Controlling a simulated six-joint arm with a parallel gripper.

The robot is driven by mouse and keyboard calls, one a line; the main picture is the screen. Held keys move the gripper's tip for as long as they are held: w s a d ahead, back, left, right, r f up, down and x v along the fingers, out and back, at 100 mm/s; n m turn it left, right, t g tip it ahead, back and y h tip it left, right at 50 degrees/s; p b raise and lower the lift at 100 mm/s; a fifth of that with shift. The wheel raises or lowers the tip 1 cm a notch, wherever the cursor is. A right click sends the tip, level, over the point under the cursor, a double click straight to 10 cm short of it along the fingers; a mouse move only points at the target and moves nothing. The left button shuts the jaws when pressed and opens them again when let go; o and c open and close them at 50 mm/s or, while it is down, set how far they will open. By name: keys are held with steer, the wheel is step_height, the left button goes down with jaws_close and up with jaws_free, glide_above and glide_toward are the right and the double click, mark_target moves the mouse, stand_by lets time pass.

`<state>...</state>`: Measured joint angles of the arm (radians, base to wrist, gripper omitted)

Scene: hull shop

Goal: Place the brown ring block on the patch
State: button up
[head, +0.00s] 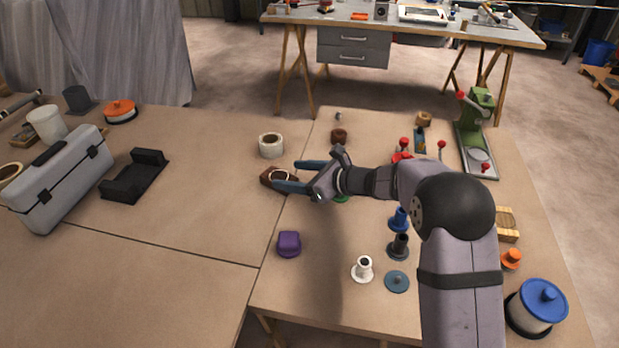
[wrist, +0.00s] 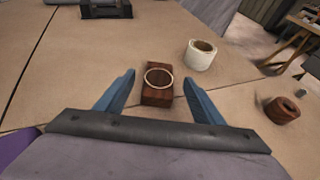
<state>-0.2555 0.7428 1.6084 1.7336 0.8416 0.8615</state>
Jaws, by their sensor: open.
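A dark brown block with a pale ring on its top (head: 268,180) lies on the table near the panel seam. It also shows in the wrist view (wrist: 156,98), between and slightly ahead of my fingers. My gripper (head: 292,175) is open, with its two blue fingers apart on either side of the block; in the wrist view (wrist: 158,76) there are gaps between fingers and block. I see no grip on it. A smaller round brown piece with a hole (head: 339,136) stands farther back, at right in the wrist view (wrist: 285,110). I cannot make out a clear patch.
A cream tape roll (head: 271,145) stands just behind the block. A purple block (head: 289,243), a white spool (head: 363,269) and a flat blue-grey disc (head: 397,282) lie nearer. A grey toolbox (head: 62,180) and black holder (head: 133,176) are at left. The left-middle table is clear.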

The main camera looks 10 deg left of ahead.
steer(key=shift+v, duration=2.8)
steer(key=shift+r, duration=0.15)
